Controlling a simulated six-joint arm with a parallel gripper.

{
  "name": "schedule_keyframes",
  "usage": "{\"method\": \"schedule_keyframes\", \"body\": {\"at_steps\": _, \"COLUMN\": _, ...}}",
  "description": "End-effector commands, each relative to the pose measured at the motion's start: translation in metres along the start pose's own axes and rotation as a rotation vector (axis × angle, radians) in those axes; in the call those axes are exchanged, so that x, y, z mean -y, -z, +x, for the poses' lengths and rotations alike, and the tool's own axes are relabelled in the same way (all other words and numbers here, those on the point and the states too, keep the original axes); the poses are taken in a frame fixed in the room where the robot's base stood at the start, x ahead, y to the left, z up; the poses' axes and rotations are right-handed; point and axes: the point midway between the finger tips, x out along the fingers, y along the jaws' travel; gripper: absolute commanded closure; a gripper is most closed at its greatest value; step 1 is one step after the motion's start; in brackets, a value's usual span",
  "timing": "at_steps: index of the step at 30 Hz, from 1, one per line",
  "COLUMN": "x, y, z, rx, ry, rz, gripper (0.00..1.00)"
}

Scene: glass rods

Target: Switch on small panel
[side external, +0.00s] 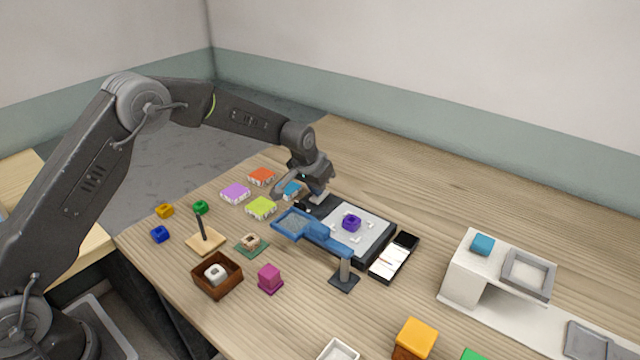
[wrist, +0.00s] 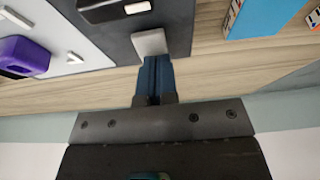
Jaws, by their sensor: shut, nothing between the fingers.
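A dark board with a grey plate (side external: 372,236) lies on the table in the side view, with a purple block (side external: 351,223) on it. Its dark end strip (wrist: 185,30) shows in the wrist view, with a pale square knob (wrist: 150,42) and a black part with a white bar (wrist: 137,7). My gripper (side external: 319,197) is over this far left end. In the wrist view my gripper (wrist: 153,62) is shut and empty, its blue fingertips right at the knob's edge; I cannot tell whether they touch it. A slim black-and-white panel (side external: 391,263) lies beside the board.
A blue magnifier-like stand (side external: 310,232) reaches over the board's near side. A blue-topped block (side external: 290,189), also in the wrist view (wrist: 262,16), is close to my gripper. Lime (side external: 261,207), purple (side external: 235,193) and orange (side external: 261,176) blocks lie left. A white shelf unit (side external: 463,283) stands right.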

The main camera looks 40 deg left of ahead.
Motion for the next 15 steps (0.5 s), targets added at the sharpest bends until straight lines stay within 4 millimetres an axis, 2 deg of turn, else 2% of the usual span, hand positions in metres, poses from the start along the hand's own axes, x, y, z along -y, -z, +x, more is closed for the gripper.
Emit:
{"method": "schedule_keyframes", "body": {"at_steps": 1, "x": 0.0, "y": -0.009, "z": 0.004, "rx": 0.022, "ry": 0.001, "rz": 0.002, "gripper": 1.0}}
{"method": "schedule_keyframes", "body": {"at_steps": 11, "x": 0.0, "y": -0.009, "z": 0.004, "rx": 0.022, "ry": 0.001, "rz": 0.002, "gripper": 1.0}}
{"method": "schedule_keyframes", "body": {"at_steps": 15, "x": 0.0, "y": -0.006, "z": -0.006, "rx": 0.017, "ry": 0.001, "rz": 0.002, "gripper": 1.0}}
